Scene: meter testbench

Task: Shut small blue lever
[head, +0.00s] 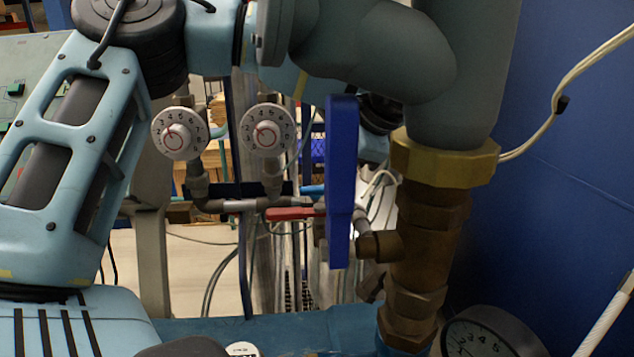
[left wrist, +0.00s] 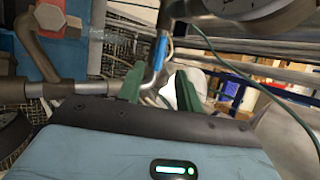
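The small blue lever shows in the left wrist view (left wrist: 160,52) as a narrow blue handle on a grey pipe. In the head view a short blue piece (head: 311,190), likely the same lever, shows just left of a large upright blue lever (head: 341,180), which partly hides it. My left gripper (left wrist: 160,88) is open, its two dark green fingers spread apart. The small lever appears between them in the picture, near or beyond the tips; I cannot tell whether they touch. In the head view the left gripper is hidden behind the large lever and pipes. My right gripper is not in view.
Two white dials (head: 180,133) and (head: 267,130) sit above grey piping. A red lever (head: 292,213) is beside the small blue one. A thick brass pipe (head: 425,230) stands at right, with a gauge (head: 490,335) below and a blue wall (head: 570,170) behind.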

